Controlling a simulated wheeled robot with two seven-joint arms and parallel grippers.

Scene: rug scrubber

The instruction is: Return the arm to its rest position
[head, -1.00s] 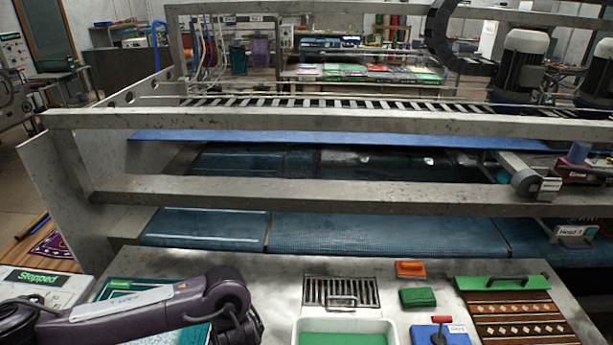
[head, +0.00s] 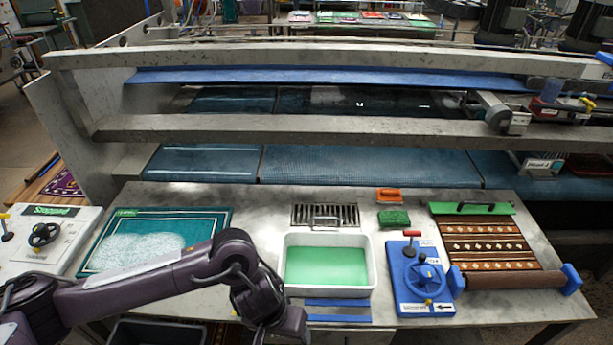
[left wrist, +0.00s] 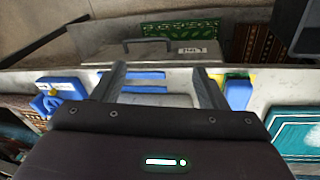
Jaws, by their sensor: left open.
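In the head view my left arm (head: 140,295) comes in from the lower left. It bends down in front of the table, left of the white tray, and its hand runs toward the bottom edge, where the fingers cannot be made out. In the left wrist view my left gripper (left wrist: 163,78) is open, with two dark fingers apart and nothing between them. It faces the front side of the table, with blue strips (left wrist: 145,86) showing beyond the fingers. My right gripper is in neither view.
The table holds a teal rug (head: 200,222) with white foam, a white tray (head: 330,240) of green liquid, a blue crank box (head: 405,290) and a brown patterned rug (head: 485,235). A control panel reading Stopped (head: 75,250) stands left. Metal rails (head: 300,128) cross behind.

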